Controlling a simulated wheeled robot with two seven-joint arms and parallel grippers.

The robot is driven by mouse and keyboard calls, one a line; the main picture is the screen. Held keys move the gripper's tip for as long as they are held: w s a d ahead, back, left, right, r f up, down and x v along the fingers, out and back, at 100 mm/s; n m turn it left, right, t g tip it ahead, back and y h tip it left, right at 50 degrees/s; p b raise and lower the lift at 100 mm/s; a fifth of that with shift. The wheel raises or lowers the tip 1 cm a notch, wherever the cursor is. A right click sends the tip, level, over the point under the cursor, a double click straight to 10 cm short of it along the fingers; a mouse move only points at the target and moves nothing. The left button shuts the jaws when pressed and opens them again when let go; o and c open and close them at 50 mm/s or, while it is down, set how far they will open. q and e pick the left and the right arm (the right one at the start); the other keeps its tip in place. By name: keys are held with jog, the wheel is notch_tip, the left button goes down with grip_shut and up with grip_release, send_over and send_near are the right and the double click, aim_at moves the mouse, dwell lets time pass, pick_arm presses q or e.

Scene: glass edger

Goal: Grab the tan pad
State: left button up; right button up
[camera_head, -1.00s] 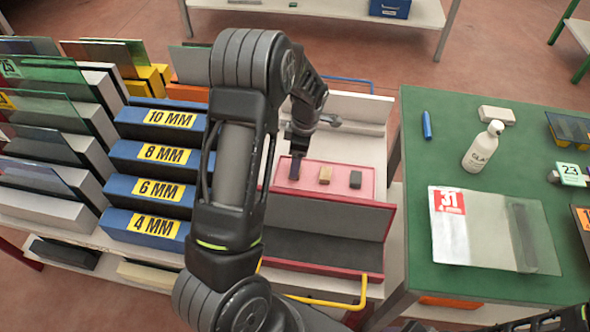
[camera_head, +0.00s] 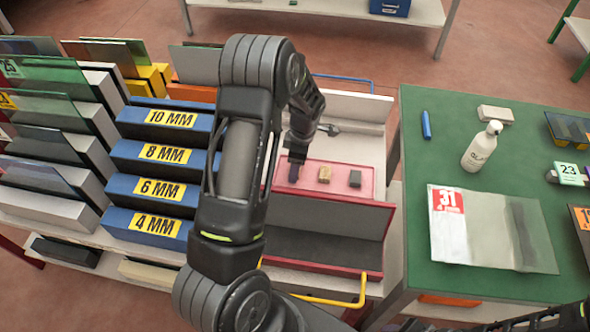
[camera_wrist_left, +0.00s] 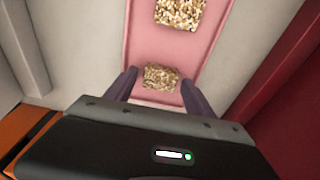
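A small tan pad (camera_head: 325,174) lies on the pink tray (camera_head: 311,166) in the head view, with a dark grey pad (camera_head: 355,179) to its right. My left gripper (camera_head: 294,172) is over the tray just left of that tan pad. In the left wrist view, my left gripper (camera_wrist_left: 160,88) is open, with its fingers on either side of a speckled tan-brown pad (camera_wrist_left: 160,77); gaps show at both sides. My gripper hides this pad in the head view. Another speckled tan pad (camera_wrist_left: 180,12) lies further up the pink strip. My right gripper is not in view.
A red open case wall (camera_head: 330,217) stands along the near side of the tray. Blue labelled blocks (camera_head: 155,155) stand to the left. A green table (camera_head: 450,140) with a white bottle (camera_head: 482,147) and an eraser-like block (camera_head: 496,114) is to the right.

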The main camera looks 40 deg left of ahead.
pick_arm(q)
jog(key=c, duration=1.2)
jog(key=shift+o, duration=0.2)
notch_tip(320, 180, up, 10)
jog(key=b, duration=0.1)
dwell(0.3)
